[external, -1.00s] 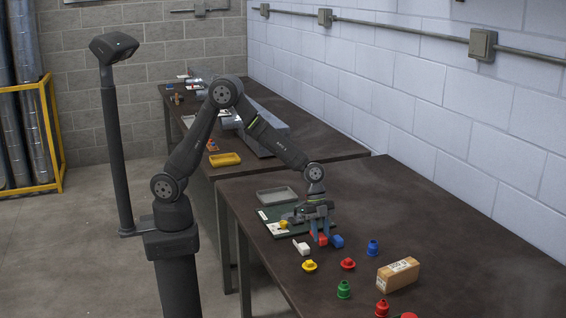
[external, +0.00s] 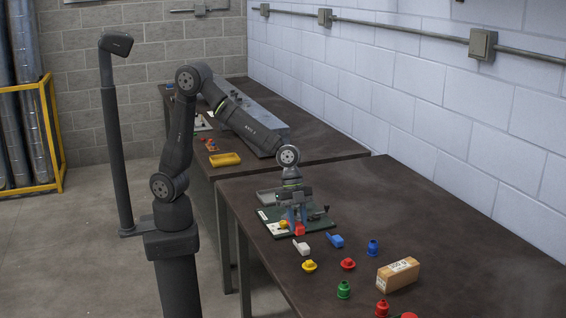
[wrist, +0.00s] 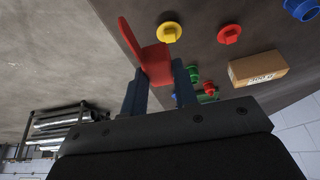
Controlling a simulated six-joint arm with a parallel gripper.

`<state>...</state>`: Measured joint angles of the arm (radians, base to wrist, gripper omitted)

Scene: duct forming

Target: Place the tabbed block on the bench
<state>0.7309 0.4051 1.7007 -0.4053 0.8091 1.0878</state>
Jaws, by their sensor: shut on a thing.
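My gripper (external: 297,218) is shut on a red tabbed block (external: 299,229). In the wrist view, the red tabbed block (wrist: 152,64) sits between my two dark blue fingers (wrist: 160,88), with its long tab sticking out to the upper left. In the external view it appears over the front edge of the green board; its exact height above the bench (external: 420,215) cannot be told.
Yellow (external: 309,266), red (external: 348,264), blue (external: 372,248) and green (external: 343,290) knobs and a cardboard box (external: 398,275) stand nearer the front. The bench's right side is clear.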

